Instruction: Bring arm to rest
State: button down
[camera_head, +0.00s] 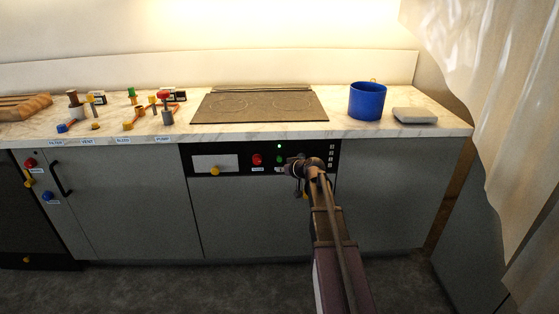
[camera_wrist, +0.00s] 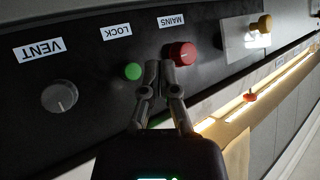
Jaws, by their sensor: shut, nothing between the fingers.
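My gripper (camera_head: 299,165) is in front of the black control panel (camera_head: 230,149) on the front of the counter, with my arm reaching up to it from below. In the wrist view my gripper (camera_wrist: 160,66) is shut, with its fingertips together and nothing held. The tips appear between the green button (camera_wrist: 133,71) and the red MAINS knob (camera_wrist: 181,53). I cannot tell whether they touch the panel. The grey VENT knob (camera_wrist: 59,97) is to the left in the wrist view. The gripper hides part of the panel in the head view.
The counter (camera_head: 350,130) carries a dark cooktop (camera_head: 258,105), a blue pot (camera_head: 367,101), a grey block (camera_head: 414,115) and several small valves at left. A pale curtain (camera_head: 490,80) hangs at right. The floor (camera_head: 190,285) in front of the cabinets is clear at left.

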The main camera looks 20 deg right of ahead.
jog(key=shift+a, duration=0.1)
dwell(0.4)
jog(key=s+a+f+g, duration=0.3)
jog(key=s+a, duration=0.4)
jog(key=s+a+f+g, duration=0.3)
jog(key=s+a+f, duration=0.1)
jog(key=s+a, duration=0.3)
jog(key=s+a+f+m+g+h, duration=0.1)
jog(key=s+a+g+h, duration=0.15)
jog(key=s, duration=0.55)
jog(key=s+a+f+g+h, duration=0.1)
jog(key=s+a+f+g, duration=0.15)
jog(key=s, duration=0.65)
notch_tip(320, 180, up, 23)
jog(key=d+p, duration=0.1)
jog(key=p, duration=2)
jog(key=shift+f+g+h+p, duration=0.2)
jog(key=shift+g+h+p, duration=0.1)
jog(key=shift+h+p, duration=0.1)
jog(key=shift+s, duration=0.1)
